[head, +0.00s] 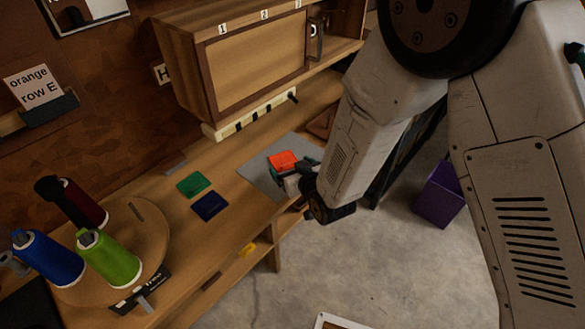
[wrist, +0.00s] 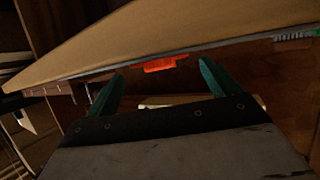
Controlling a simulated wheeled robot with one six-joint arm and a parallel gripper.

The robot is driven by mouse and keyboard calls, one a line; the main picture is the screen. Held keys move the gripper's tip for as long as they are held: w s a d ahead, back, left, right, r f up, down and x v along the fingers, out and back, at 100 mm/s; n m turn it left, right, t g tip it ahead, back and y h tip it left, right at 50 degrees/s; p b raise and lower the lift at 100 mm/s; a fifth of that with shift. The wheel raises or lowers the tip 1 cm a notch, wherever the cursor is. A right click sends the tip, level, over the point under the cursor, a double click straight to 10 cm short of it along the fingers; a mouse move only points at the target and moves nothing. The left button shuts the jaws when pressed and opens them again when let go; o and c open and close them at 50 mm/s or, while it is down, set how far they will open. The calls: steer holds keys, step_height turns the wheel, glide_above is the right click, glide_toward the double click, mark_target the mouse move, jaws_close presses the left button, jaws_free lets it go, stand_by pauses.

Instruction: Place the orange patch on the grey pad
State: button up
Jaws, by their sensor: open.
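The orange patch (head: 283,159) is over the grey pad (head: 258,172) on the wooden bench in the head view, near the pad's middle. My gripper (head: 298,166) is right beside it, low at the pad, and partly covers the pad's right side. In the wrist view the orange patch (wrist: 160,64) shows against the thin grey edge of the pad, between and beyond the two green fingertips of my gripper (wrist: 159,76). The fingers are apart, with a gap on both sides of the patch. The patch appears to touch the pad.
A green patch (head: 194,185) and a dark blue patch (head: 209,206) lie on the bench left of the pad. Thread spools (head: 108,258) stand on a round board (head: 147,222) at left. A wooden cabinet (head: 254,77) hangs above; a purple bin (head: 438,194) stands on the floor.

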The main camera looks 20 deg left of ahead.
steer(key=v, duration=1.2)
steer(key=w+d+r+m+g+h, duration=0.1)
steer(key=w+d+r+m+h, duration=0.15)
steer(key=d+r, duration=0.6)
steer(key=w+d+r+m+g+h, duration=0.15)
steer(key=d+r+h, duration=0.3)
steer(key=d, duration=0.75)
steer(key=s+d+r+m+g+h, duration=0.1)
steer(key=s+d+r+g, duration=0.1)
steer(key=s+d, duration=0.3)
steer(key=s+d+r+m+g, duration=0.2)
steer(key=s+d+r, duration=0.3)
steer(key=s, duration=0.4)
steer(key=s+d+r+m+g+h, duration=0.1)
steer(key=s+d+r+m+g, duration=0.1)
steer(key=s+d+r, duration=0.2)
steer(key=s+d, duration=0.3)
steer(key=shift+s+d+r+h, duration=0.2)
steer(key=shift+s+h, duration=0.1)
steer(key=shift+s, duration=0.05)
